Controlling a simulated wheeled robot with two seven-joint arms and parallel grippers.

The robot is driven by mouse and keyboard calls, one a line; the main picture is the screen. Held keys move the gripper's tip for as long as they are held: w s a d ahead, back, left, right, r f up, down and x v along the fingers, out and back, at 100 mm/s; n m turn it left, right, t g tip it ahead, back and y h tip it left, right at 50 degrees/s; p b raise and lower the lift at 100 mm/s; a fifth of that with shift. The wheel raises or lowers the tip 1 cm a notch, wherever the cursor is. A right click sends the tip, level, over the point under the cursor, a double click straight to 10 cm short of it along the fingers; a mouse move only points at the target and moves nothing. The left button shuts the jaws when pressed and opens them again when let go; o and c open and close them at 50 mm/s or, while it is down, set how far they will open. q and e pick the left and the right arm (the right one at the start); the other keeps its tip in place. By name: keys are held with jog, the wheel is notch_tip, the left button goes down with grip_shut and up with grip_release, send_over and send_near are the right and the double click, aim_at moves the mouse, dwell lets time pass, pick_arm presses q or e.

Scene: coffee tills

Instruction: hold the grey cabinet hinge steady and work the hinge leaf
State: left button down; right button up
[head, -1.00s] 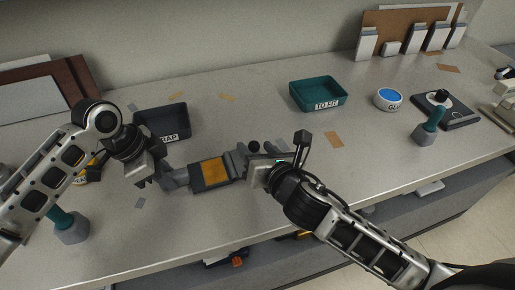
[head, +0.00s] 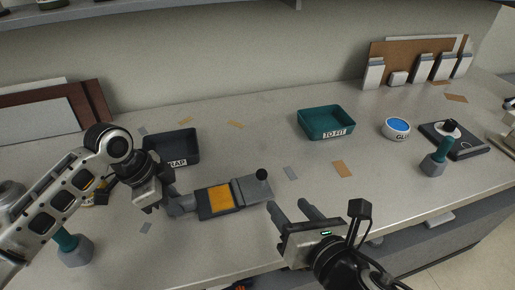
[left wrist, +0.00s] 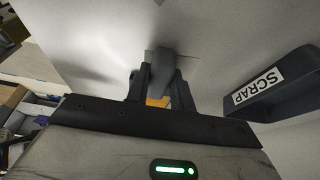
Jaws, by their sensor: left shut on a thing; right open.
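The grey cabinet hinge (head: 205,214) lies on the worktop with an orange-yellow panel (head: 220,198) in its middle. Its leaf (head: 252,191) extends to the right and looks flat, with a black knob (head: 262,174) at its far corner. My left gripper (head: 168,204) is shut on the hinge's left end. In the left wrist view the left fingers (left wrist: 160,88) close around a grey part of the hinge (left wrist: 162,64), with a bit of yellow below. My right gripper (head: 288,216) is open and empty, apart from the leaf, to its lower right.
A dark scrap tray (head: 190,157) stands behind the left gripper. A teal "TO FIT" tray (head: 311,125), a glue pot (head: 396,128) and a teal-handled tool (head: 435,160) stand at the right. Another such tool (head: 74,252) is at the left front. Flat scraps lie about the worktop.

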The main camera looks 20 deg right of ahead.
pick_arm(q)
jog(key=c, duration=1.1)
grip_release()
jog(key=shift+r, duration=0.1)
jog(key=v, duration=1.1)
jog(key=shift+a+r, duration=0.15)
jog(key=shift+r, duration=0.25)
